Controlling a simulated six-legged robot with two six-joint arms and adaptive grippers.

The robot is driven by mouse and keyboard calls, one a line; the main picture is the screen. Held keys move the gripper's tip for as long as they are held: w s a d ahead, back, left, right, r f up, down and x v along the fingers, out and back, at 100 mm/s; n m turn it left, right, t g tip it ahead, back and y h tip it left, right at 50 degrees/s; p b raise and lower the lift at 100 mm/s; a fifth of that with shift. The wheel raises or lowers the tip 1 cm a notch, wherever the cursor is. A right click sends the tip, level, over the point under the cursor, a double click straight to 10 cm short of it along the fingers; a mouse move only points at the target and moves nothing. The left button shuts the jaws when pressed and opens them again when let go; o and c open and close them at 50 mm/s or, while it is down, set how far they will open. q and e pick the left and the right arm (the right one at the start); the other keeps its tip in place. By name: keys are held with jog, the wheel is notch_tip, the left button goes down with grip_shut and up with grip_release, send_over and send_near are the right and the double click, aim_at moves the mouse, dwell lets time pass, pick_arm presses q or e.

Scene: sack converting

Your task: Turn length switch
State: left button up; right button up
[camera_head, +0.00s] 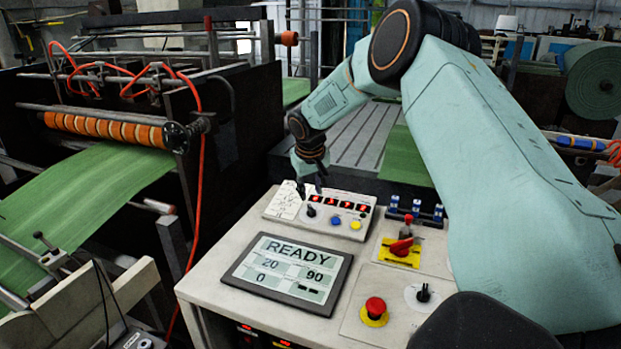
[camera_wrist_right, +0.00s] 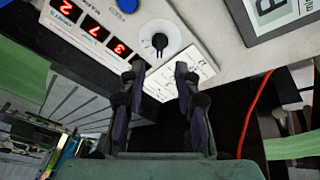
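The length switch appears to be the small black rotary knob (camera_head: 311,211) on a white dial, on the box with red digit displays. In the right wrist view the knob (camera_wrist_right: 159,41) stands just beyond the fingertips, with its pointer roughly along the picture's vertical. My right gripper (camera_head: 310,188) hangs over the left end of that box. In the wrist view its two dark fingers (camera_wrist_right: 159,68) are apart with nothing between them, and a gap shows between them and the knob. My left gripper is not in view.
The console carries a READY screen (camera_head: 288,272), a red emergency button (camera_head: 375,309), a red-handled switch on a yellow plate (camera_head: 400,250) and another black knob (camera_head: 424,293). Blue (camera_head: 335,220) and yellow (camera_head: 355,225) buttons sit near the length knob. A green web (camera_head: 85,185) runs at left.

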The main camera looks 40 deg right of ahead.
jog(key=shift+v, duration=2.15)
grip_shut()
